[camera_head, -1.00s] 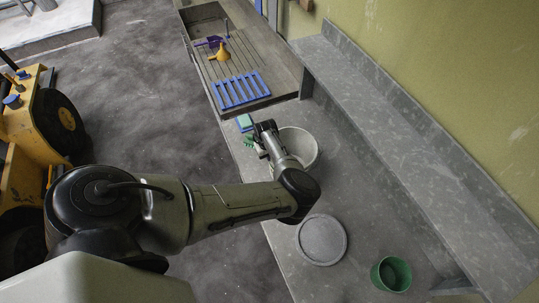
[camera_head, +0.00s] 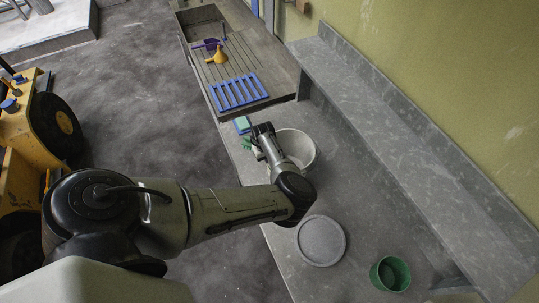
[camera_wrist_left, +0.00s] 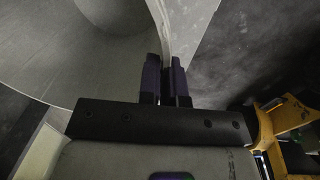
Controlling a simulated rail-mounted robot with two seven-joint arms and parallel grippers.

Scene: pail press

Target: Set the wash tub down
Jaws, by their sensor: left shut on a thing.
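The wash tub (camera_head: 304,148) is a round, pale grey tub at the middle of the grey counter in the head view, partly hidden by my left arm. My left gripper (camera_wrist_left: 166,66) is shut on the tub's rim, with one finger on each side of its wall. The tub's pale wall (camera_wrist_left: 100,68) fills the upper left of the left wrist view. The tub looks upright; I cannot tell whether its base touches the counter. My right gripper is not in view.
A round grey disc (camera_head: 321,240) and a green pot (camera_head: 390,273) are on the near counter (camera_head: 290,268). A blue rack (camera_head: 239,92), yellow funnel (camera_head: 217,55) and blue-green sponge (camera_head: 242,125) are further back. A raised shelf (camera_head: 400,140) runs along the right wall.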

